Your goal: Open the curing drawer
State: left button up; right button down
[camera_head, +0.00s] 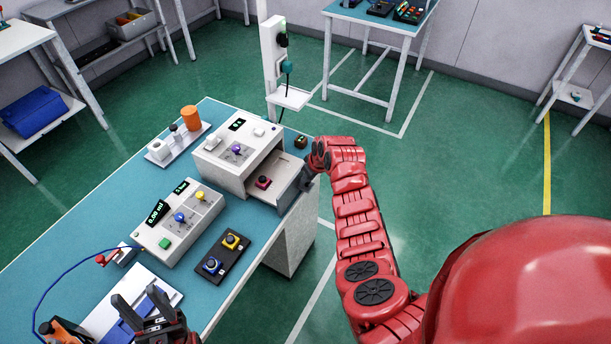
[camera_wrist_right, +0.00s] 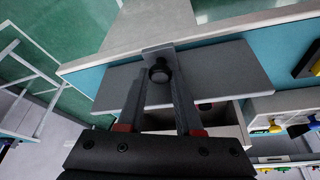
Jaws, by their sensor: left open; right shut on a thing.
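The curing drawer (camera_head: 283,184) is pulled part way out of the white curing box (camera_head: 234,142), and a red piece with a dark round top (camera_head: 263,182) shows inside it. My right gripper (camera_head: 308,182) is at the drawer's front. In the head view my arm partly hides the knob and the front. My left gripper (camera_head: 150,312) is open above the white tray at the lower left, away from the drawer.
An orange cylinder (camera_head: 190,118) stands behind, left of the box. Floor right of the table is clear.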

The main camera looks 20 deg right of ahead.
jog(key=shift+w, duration=0.1)
jog(key=c, duration=0.6)
grip_release()
jog(key=shift+r, duration=0.1)
jog(key=b+v, duration=0.2)
jog(key=v, duration=1.5)
jog(key=shift+s, duration=0.2)
